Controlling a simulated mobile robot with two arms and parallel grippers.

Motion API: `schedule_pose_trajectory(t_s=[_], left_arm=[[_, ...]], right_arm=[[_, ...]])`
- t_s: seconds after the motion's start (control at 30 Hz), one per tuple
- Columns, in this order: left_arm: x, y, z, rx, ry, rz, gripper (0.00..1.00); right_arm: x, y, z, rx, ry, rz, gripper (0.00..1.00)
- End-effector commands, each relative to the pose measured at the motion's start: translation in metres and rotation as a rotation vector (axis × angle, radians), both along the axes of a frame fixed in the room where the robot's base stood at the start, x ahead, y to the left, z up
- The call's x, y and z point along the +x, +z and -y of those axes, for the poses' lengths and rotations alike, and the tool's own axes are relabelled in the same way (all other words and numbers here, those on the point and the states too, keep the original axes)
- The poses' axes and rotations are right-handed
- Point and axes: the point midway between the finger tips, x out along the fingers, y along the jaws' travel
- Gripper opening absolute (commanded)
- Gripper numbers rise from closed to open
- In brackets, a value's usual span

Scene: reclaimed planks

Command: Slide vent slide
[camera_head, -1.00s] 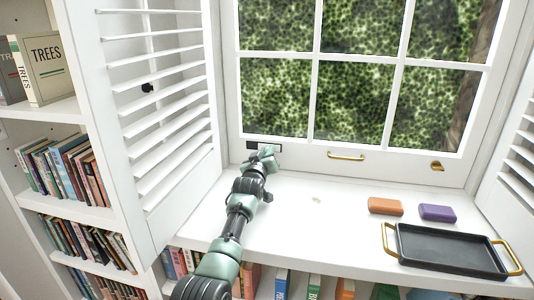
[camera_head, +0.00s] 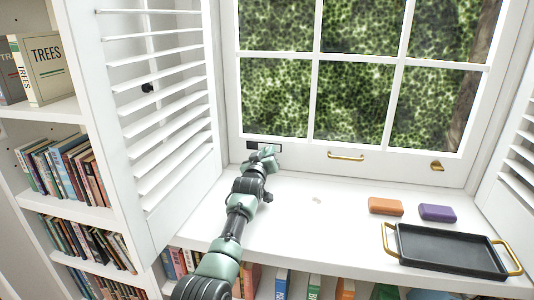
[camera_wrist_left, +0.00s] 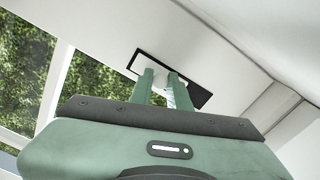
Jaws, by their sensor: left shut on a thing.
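The vent (camera_head: 251,145) is a small dark slot with a pale middle, set low in the left part of the white window frame. It also shows in the left wrist view (camera_wrist_left: 201,97) as a tilted dark-edged rectangle with a pale plate inside. My left gripper (camera_head: 267,150) reaches it from the front. In the left wrist view its two green fingers (camera_wrist_left: 161,82) stand at the vent, shut on the vent slide, which they largely hide. My right gripper is not in view.
A louvred shutter (camera_head: 165,130) stands close at the left. An orange block (camera_head: 385,206), a purple block (camera_head: 437,212) and a black tray (camera_head: 450,250) lie on the sill at the right. A brass handle (camera_head: 345,156) is on the window.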

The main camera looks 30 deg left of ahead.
Motion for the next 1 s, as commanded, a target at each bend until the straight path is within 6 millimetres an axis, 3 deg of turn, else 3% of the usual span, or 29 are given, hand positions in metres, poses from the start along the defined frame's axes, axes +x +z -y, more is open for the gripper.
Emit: schedule_pose_trajectory(t_s=[0.17, 0.27, 0.47, 0.77, 0.8, 0.83, 1.0], left_arm=[[-0.001, -0.002, -0.002, 0.0, 0.001, -0.004, 0.0], [-0.004, -0.001, -0.016, 0.005, 0.002, -0.004, 0.0], [-0.011, 0.0, -0.041, 0.003, 0.001, -0.003, 0.0], [-0.012, -0.001, -0.045, 0.0, 0.002, -0.002, 0.0], [-0.012, -0.001, -0.045, 0.0, 0.002, -0.002, 0.26], [-0.012, -0.001, -0.045, 0.0, 0.002, -0.002, 0.3], [-0.011, -0.001, -0.044, 0.0, 0.001, -0.002, 0.3]], right_arm=[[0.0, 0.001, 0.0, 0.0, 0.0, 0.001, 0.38], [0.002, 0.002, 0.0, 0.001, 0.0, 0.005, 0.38], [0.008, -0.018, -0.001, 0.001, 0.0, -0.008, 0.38], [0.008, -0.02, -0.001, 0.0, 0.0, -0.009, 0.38], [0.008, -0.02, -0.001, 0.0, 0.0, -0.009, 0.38], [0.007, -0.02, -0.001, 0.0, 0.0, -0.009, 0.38], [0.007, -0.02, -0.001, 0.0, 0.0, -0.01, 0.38]])
